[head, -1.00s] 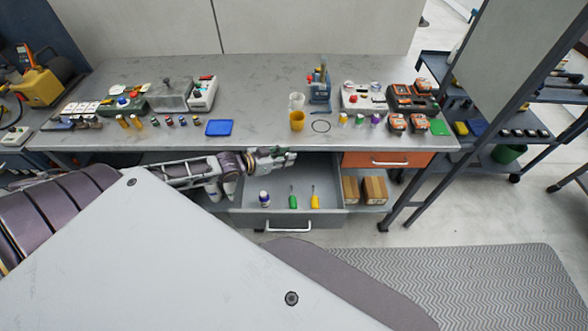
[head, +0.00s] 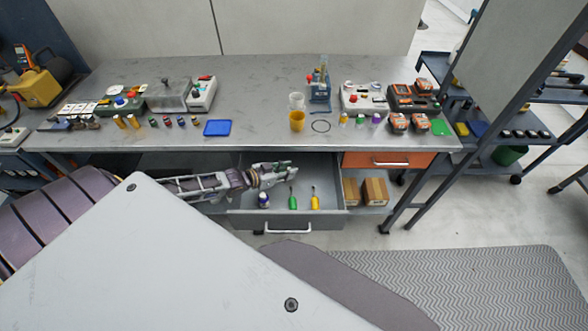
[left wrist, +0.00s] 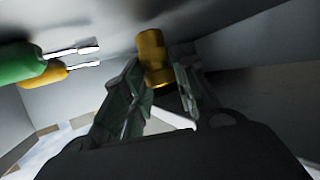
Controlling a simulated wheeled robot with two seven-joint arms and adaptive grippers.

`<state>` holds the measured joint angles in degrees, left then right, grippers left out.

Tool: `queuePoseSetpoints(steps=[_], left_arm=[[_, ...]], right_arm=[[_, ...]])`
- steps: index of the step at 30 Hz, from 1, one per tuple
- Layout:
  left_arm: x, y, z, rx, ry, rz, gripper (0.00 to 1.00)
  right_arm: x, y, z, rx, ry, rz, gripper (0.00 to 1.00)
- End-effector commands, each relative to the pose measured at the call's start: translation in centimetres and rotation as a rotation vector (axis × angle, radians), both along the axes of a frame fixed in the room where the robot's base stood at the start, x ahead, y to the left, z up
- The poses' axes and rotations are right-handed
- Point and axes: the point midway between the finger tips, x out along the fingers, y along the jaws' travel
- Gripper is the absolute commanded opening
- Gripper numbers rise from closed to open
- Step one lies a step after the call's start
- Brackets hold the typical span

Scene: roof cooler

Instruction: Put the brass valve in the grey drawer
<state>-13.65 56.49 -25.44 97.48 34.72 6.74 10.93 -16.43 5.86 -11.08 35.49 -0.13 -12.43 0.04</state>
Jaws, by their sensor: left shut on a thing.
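The grey drawer (head: 247,222) is pulled open below the workbench. My left gripper (head: 287,168) reaches in from the left, over the inside of the drawer and near its back. In the left wrist view, the left gripper (left wrist: 165,92) is shut on the brass valve (left wrist: 153,55), a short golden cylinder between the fingertips. The valve is hard to make out in the head view. Whether it touches the drawer floor I cannot tell. My right gripper is not in view.
In the drawer are a small dark-and-white bottle (head: 263,200), a green screwdriver (head: 293,201) and a yellow screwdriver (head: 315,202). The bench top (head: 260,95) overhangs the drawer's back. An orange drawer (head: 390,160) and cardboard boxes (head: 375,191) are to the right.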

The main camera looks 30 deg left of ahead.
Motion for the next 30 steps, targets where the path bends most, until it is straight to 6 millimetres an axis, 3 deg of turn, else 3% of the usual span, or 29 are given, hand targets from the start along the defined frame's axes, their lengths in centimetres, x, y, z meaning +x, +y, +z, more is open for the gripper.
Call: queuePoseSetpoints(steps=[8,21,30], left_arm=[[0.5,-0.2,0.1,-0.001,-0.002,0.000,0.00],[3.2,-1.5,0.1,-0.002,-0.003,-0.001,0.00],[3.1,-1.4,-1.1,0.000,-0.001,0.000,0.00]], right_arm=[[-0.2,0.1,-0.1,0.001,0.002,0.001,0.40],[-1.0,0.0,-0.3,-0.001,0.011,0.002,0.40],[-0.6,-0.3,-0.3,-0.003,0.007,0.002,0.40]])
